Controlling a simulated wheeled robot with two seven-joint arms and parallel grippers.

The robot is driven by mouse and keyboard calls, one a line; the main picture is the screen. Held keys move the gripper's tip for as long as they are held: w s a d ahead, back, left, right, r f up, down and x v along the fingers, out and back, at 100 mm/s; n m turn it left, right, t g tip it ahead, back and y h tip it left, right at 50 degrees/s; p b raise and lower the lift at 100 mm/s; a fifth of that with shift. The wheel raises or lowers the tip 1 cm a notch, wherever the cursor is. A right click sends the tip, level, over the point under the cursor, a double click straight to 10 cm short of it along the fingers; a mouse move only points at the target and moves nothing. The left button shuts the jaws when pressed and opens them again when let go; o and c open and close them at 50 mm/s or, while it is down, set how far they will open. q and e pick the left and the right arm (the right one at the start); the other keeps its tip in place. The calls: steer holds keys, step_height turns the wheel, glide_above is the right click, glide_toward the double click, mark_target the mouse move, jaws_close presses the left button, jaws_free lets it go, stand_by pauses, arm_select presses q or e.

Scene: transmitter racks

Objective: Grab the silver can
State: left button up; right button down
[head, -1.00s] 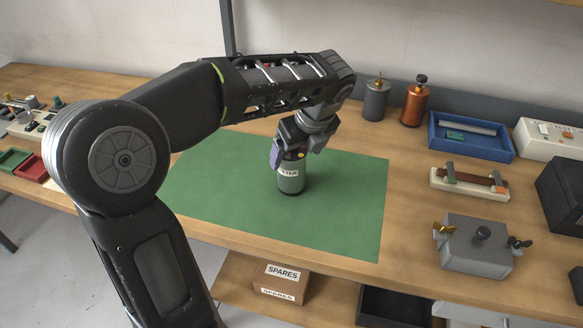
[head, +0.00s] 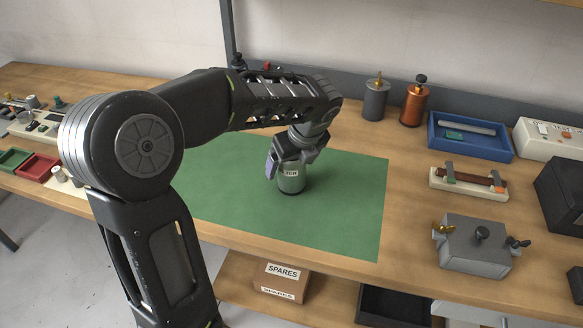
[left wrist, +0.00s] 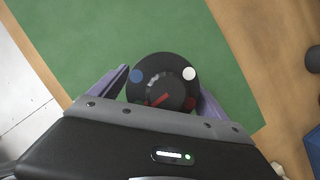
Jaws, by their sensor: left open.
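My left gripper (head: 288,168) is open, pointing down over the can. In the left wrist view its purple fingers (left wrist: 160,97) lie on either side of the can's top. The gripper hides the can's upper part in the head view; I cannot tell whether the fingers touch it. My right gripper is out of view.
A dark grey can (head: 376,100) and an orange can (head: 414,104) stand at the back. A blue tray (head: 470,152), a grey box with wing nuts (head: 476,246) and other devices fill the right. The mat around the can is clear.

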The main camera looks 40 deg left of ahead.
arm_select(q)
steer(key=shift+c, duration=0.2)
jaws_close()
step_height(320, 180, up, 10)
steer(key=shift+r, duration=0.1)
stand_by(1.1)
stand_by(0.5)
